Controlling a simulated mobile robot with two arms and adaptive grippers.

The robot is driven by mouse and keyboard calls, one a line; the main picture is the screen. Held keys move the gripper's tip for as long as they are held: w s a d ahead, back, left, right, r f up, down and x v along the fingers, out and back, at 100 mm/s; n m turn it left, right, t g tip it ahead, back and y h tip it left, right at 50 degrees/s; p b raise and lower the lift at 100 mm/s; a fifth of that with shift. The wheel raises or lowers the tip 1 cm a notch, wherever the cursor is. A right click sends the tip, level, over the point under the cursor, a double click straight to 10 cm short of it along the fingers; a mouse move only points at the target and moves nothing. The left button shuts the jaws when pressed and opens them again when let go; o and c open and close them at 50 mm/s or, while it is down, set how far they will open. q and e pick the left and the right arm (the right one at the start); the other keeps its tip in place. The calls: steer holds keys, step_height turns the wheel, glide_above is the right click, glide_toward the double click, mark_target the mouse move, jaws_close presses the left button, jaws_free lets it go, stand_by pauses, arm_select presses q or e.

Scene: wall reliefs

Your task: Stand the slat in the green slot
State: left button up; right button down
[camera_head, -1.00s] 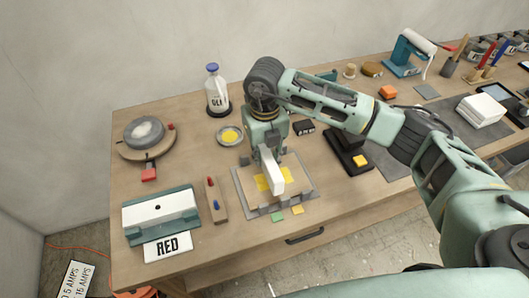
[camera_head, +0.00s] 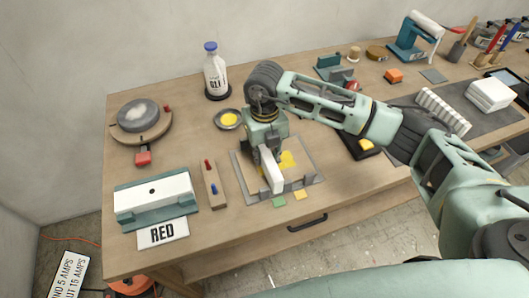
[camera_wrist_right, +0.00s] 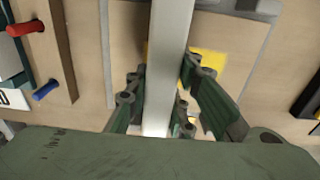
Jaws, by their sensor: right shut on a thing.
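My right gripper (camera_head: 268,157) is shut on a white slat (camera_head: 271,174), which also shows between the fingers in the right wrist view (camera_wrist_right: 170,65). The slat is on edge and slightly tilted in the picture, over the front part of a board with a grey frame (camera_head: 239,178) and yellow patches (camera_head: 287,160). A green tag (camera_head: 279,202) lies at the board's front edge, just below the slat's lower end in the picture. The slot itself is hidden; I cannot tell whether the slat touches the board. My left gripper is out of view.
Left of the board are a wooden strip with red and blue pegs (camera_head: 214,184) and a white block in a teal holder (camera_head: 152,198). A yellow tag (camera_head: 300,195) is beside the green one.

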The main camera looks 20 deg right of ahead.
steer(key=shift+f, duration=0.6)
steer(key=shift+f+b, duration=0.3)
steer(key=shift+b, duration=0.25)
steer(key=c, duration=1.5)
jaws_free()
steer(key=shift+o, duration=0.2)
